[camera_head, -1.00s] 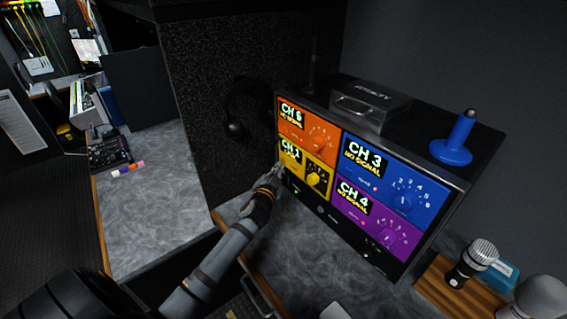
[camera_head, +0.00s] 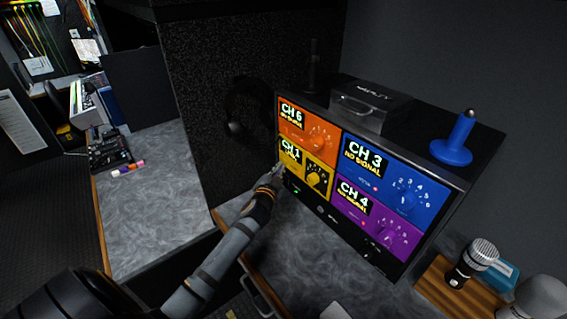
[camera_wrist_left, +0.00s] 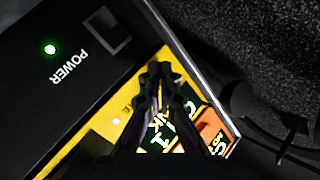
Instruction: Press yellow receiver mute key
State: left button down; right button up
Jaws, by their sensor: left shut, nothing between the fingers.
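The yellow receiver (camera_head: 315,180) is the lower left panel of a black rack unit, with a "CH 1" display (camera_head: 291,152) and a black-faced knob (camera_head: 318,179). My left gripper (camera_head: 279,170) is shut and empty at the panel's left edge. In the left wrist view the shut fingertips (camera_wrist_left: 160,70) lie over the yellow panel (camera_wrist_left: 100,113) and partly cover its display. A small lit lamp (camera_wrist_left: 116,121) and part of a label show beside them. I cannot make out the mute key, and contact with the panel is unclear. My right gripper is not in view.
Orange (camera_head: 305,130), blue (camera_head: 395,175) and purple (camera_head: 375,225) receivers share the rack. Below the yellow panel, a power switch (camera_wrist_left: 107,33) has a green lamp (camera_wrist_left: 49,49). Headphones (camera_head: 250,110) hang left of the rack. Microphones (camera_head: 480,255) stand right. Grey counter (camera_head: 300,240) lies in front.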

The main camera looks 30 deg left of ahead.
pick_arm(q)
jog(key=shift+w+d, duration=0.1)
jog(key=shift+w, duration=0.15)
jog(key=shift+s, duration=0.4)
jog(key=s+a+b, duration=0.1)
jog(key=s+a, duration=0.1)
jog(key=s, duration=0.3)
jog(key=shift+s+a, duration=0.25)
dwell(0.6)
